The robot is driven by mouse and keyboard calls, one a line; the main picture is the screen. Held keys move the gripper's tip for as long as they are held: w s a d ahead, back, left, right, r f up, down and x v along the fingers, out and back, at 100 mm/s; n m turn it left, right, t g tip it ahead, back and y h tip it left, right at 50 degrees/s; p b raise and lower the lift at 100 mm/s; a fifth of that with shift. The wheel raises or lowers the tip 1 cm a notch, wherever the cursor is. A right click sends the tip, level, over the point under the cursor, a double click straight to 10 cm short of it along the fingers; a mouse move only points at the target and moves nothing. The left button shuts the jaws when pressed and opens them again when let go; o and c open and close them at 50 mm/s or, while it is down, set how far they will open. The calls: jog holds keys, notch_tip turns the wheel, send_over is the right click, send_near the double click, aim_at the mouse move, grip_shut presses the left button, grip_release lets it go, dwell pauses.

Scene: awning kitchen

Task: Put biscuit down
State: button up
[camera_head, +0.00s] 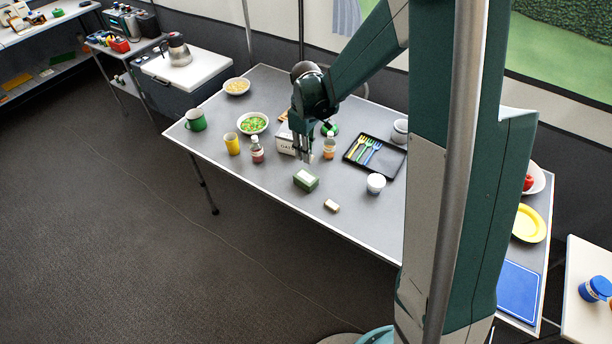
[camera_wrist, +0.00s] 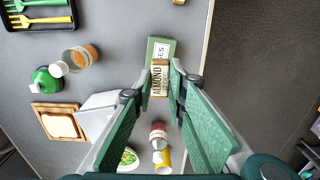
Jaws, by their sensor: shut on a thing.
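My gripper (camera_wrist: 161,74) is shut on a small tan packet lettered "ALMOND" (camera_wrist: 159,80), which I take to be the biscuit. The packet sits between the fingertips in the wrist view, in front of a green box (camera_wrist: 160,48) in that picture. In the head view my gripper (camera_head: 304,156) points down over the grey table (camera_head: 270,200), near the green box (camera_head: 306,180). The held packet is hard to make out there. A similar small tan item (camera_head: 331,205) lies on the table near the front edge; its end shows in the wrist view (camera_wrist: 180,2).
Near my gripper stand a white carton (camera_head: 285,141), an orange-filled jar (camera_head: 329,148), a red bottle (camera_head: 257,150) and a yellow cup (camera_head: 232,144). A white tub (camera_head: 375,184) and a black cutlery tray (camera_head: 394,165) are to the right.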

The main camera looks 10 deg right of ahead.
jog(key=b, duration=0.1)
send_over(306, 176)
jog(key=shift+s+f, duration=0.1)
jog(key=shift+f, duration=3)
jog(key=shift+f+b, duration=0.3)
jog(key=shift+f, duration=1.6)
jog(key=shift+f, duration=0.15)
jog(key=o, duration=0.8)
jog(key=shift+c, duration=0.2)
jog(key=shift+r, duration=0.2)
jog(key=shift+r+p, duration=0.9)
jog(key=shift+r, duration=5.1)
